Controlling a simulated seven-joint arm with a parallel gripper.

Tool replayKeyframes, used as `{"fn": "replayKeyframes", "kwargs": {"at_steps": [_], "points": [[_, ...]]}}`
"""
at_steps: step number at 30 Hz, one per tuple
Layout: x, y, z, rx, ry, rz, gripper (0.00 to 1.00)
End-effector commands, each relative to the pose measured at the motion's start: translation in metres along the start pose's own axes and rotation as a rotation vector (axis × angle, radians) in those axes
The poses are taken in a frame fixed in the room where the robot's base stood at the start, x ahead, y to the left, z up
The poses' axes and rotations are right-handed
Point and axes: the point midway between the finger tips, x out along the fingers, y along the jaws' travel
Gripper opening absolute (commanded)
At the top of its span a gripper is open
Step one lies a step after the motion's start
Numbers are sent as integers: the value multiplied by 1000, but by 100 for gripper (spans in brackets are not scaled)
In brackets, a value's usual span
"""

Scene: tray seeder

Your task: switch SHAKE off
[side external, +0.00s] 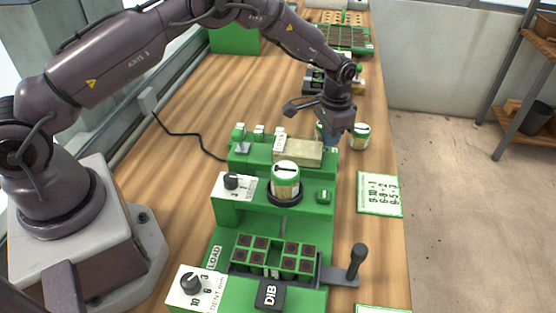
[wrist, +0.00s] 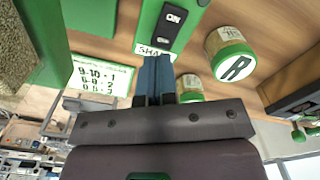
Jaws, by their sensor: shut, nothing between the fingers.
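The SHAKE switch (wrist: 167,26) is a black rocker on a green panel in the wrist view, with ON lettered on its upper half. A white SHAKE label (wrist: 152,52), partly covered, sits just below it. Which half is pressed I cannot tell. My gripper (wrist: 152,72) is shut and empty, its blue fingertips just below the label. Contact with the panel cannot be told. In the side external view my gripper (side external: 329,133) points down at the far right end of the green seeder (side external: 232,207); the switch is hidden there.
A cream block (side external: 298,153) lies on the seeder's top, near small levers (side external: 240,133). A number card (side external: 380,194) lies on the table.

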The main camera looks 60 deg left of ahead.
Motion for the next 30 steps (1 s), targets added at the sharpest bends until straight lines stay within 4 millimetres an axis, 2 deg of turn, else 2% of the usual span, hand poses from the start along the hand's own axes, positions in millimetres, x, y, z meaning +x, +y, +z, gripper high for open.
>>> {"fn": "replayKeyframes", "kwargs": {"at_steps": [30], "points": [[14, 0, 0, 0, 0, 0, 0]]}}
